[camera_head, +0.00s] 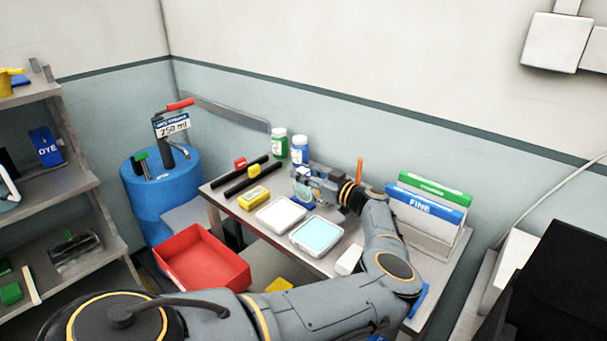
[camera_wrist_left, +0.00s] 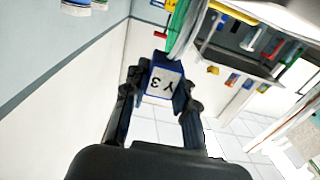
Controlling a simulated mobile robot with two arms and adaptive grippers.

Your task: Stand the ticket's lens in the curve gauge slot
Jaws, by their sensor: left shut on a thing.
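My left gripper (camera_head: 306,184) is over the back of the table, with its fingers pointing left. In the left wrist view, its fingers (camera_wrist_left: 158,88) are shut on a small blue block (camera_wrist_left: 163,82) with a white face and dark marks, upside down in that view. A green strip (camera_wrist_left: 181,28) shows beyond the block; I cannot tell whether it is joined to it. I cannot clearly make out the ticket, a lens or the curve gauge slot. My right gripper is not in view.
The table holds two white-rimmed trays (camera_head: 262,222), one with light blue inside (camera_head: 317,232), a yellow block (camera_head: 253,197), two dark bars, a green bottle (camera_head: 280,142), a blue bottle (camera_head: 299,150) and a "FINE" rack (camera_head: 424,205). A red bin (camera_head: 205,262) stands left below.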

